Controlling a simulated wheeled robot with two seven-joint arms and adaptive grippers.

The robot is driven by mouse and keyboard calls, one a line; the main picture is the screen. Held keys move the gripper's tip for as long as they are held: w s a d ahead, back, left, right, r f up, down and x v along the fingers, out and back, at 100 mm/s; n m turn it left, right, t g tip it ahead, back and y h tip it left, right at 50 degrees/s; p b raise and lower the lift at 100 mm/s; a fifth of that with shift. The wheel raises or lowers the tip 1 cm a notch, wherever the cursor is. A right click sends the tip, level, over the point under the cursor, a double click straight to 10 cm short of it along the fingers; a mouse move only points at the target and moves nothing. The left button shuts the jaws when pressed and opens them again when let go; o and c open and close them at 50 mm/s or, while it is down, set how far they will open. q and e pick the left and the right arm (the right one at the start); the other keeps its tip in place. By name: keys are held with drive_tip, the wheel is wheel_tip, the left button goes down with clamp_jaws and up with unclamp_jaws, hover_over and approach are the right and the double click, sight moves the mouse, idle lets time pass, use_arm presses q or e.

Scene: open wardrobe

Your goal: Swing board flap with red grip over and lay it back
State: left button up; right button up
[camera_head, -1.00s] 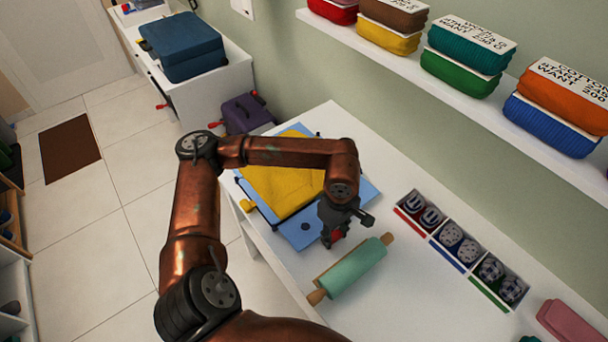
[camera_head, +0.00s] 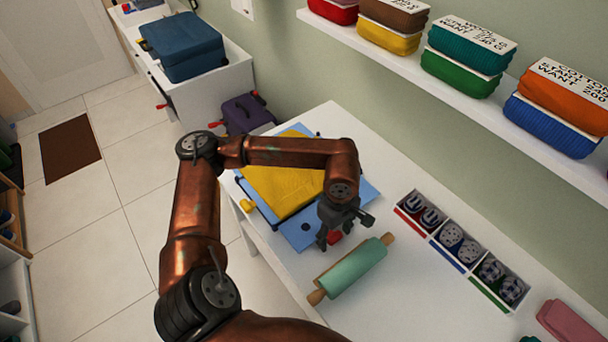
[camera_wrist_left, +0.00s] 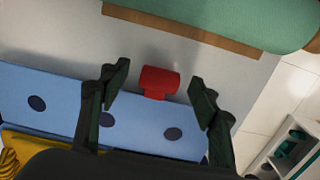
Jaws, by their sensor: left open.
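The blue board (camera_head: 294,236) lies on the white table with a yellow folded cloth (camera_head: 282,186) on it. Its near flap (camera_wrist_left: 62,108) has dark round dots and lies flat in the left wrist view. The red grip (camera_wrist_left: 159,81) sticks out from the flap's edge; in the head view it shows (camera_head: 334,237) beside my fingers. My left gripper (camera_head: 331,234) is open above the flap's edge. In the left wrist view its two fingers (camera_wrist_left: 160,88) stand on either side of the red grip, apart from it. My right gripper is not in view.
A green rolling pin (camera_head: 352,269) with wooden handles lies close to the red grip. Boxes of rolled items (camera_head: 458,243) stand further right on the table. A wall shelf (camera_head: 440,83) with bright fabric bundles hangs above. The table's left edge is near the board.

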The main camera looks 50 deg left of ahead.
use_arm(q)
drive_tip(key=shift+r+p, duration=2.3)
drive_tip(key=shift+r, duration=2.2)
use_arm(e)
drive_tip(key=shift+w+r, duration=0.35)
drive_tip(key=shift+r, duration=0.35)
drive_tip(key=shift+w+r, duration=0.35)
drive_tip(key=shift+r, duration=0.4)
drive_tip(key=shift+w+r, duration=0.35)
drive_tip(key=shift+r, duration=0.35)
